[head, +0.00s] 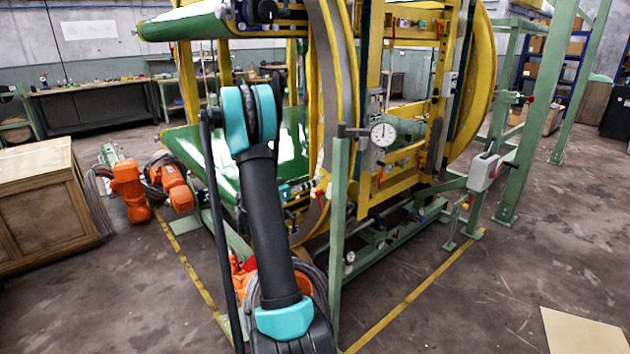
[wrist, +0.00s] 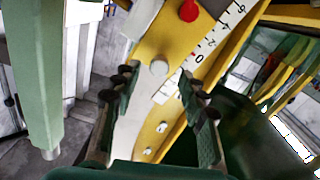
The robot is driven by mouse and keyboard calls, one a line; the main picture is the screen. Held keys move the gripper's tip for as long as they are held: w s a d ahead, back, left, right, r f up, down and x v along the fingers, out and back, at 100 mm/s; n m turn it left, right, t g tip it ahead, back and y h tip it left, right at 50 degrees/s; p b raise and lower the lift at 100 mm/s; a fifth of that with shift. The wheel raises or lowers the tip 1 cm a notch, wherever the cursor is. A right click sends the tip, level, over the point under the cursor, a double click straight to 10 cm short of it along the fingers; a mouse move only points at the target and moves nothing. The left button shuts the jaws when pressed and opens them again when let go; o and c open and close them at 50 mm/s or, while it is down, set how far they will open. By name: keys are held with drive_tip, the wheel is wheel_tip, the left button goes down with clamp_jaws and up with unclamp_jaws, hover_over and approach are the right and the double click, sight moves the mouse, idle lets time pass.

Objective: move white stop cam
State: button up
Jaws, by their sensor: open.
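In the wrist view a small white round peg (wrist: 159,67), which looks like the white stop cam, stands out from a yellow plate (wrist: 182,42). A white scale strip (wrist: 200,54) with black numbers runs along the plate beside it. My gripper (wrist: 158,80) is open, with one finger on the left and one on the right of the peg. The peg shows between the fingertips, and no contact is visible. How far the tips are from it in depth I cannot tell. In the head view I cannot make out the peg or my fingers.
A red knob (wrist: 188,10) sits on the plate above the peg. A green post (wrist: 36,80) stands at left. In the head view the yellow ring machine (head: 318,100) fills the middle, with a dial gauge (head: 382,134) on it. Open floor lies at right.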

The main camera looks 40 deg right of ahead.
drive_tip(key=a, duration=0.7)
drive_tip(key=shift+s+a, duration=0.2)
drive_tip(key=shift+a, duration=0.15)
